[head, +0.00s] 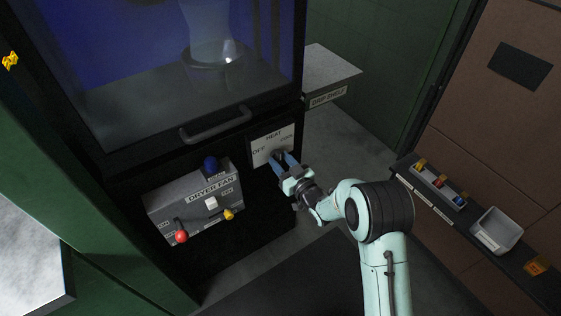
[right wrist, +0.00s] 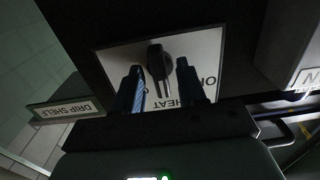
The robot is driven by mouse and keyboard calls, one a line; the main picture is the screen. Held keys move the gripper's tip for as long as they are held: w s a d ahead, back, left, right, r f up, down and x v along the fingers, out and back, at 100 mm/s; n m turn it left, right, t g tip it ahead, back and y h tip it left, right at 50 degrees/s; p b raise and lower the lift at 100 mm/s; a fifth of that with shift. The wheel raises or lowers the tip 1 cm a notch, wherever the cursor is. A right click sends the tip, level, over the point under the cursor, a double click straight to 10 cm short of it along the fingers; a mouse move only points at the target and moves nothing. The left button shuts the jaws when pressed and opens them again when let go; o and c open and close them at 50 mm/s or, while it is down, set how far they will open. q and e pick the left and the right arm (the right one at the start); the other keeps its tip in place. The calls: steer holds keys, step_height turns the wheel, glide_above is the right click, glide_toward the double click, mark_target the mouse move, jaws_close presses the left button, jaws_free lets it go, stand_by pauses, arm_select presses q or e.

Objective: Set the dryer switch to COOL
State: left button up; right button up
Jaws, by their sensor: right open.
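The dryer switch panel (head: 270,145) is a white plate under the glass-fronted cabinet, lettered OFF at left, HEAT at the top and COOL at right. My right gripper (head: 284,160) is in front of its lower part and hides the switch in the head view. In the right wrist view the panel (right wrist: 205,50) appears upside down. There the black switch lever (right wrist: 159,62) shows between the two blue fingers of my right gripper (right wrist: 159,72). The fingers are open, with a gap on both sides of the lever. I cannot tell which label the lever points at. My left gripper is not in view.
The grey DRYER FAN box (head: 192,205) with red, blue and yellow knobs stands left of my gripper. The cabinet handle (head: 215,125) juts out above. The drip shelf (head: 330,75) is at right. A dark ledge with a white bin (head: 496,230) lies far right.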

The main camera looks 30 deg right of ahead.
mark_target(280, 160)
jaws_close()
steer(key=m, duration=0.3)
steer(key=shift+d, duration=0.1)
steer(key=m, duration=0.3)
steer(key=shift+m, duration=0.4)
steer(key=shift+o, duration=0.2)
jaws_free()
steer(key=shift+s, duration=0.1)
steer(key=shift+s+d+p, duration=0.1)
steer(key=shift+s+p, duration=0.25)
steer(key=shift+s, duration=2.1)
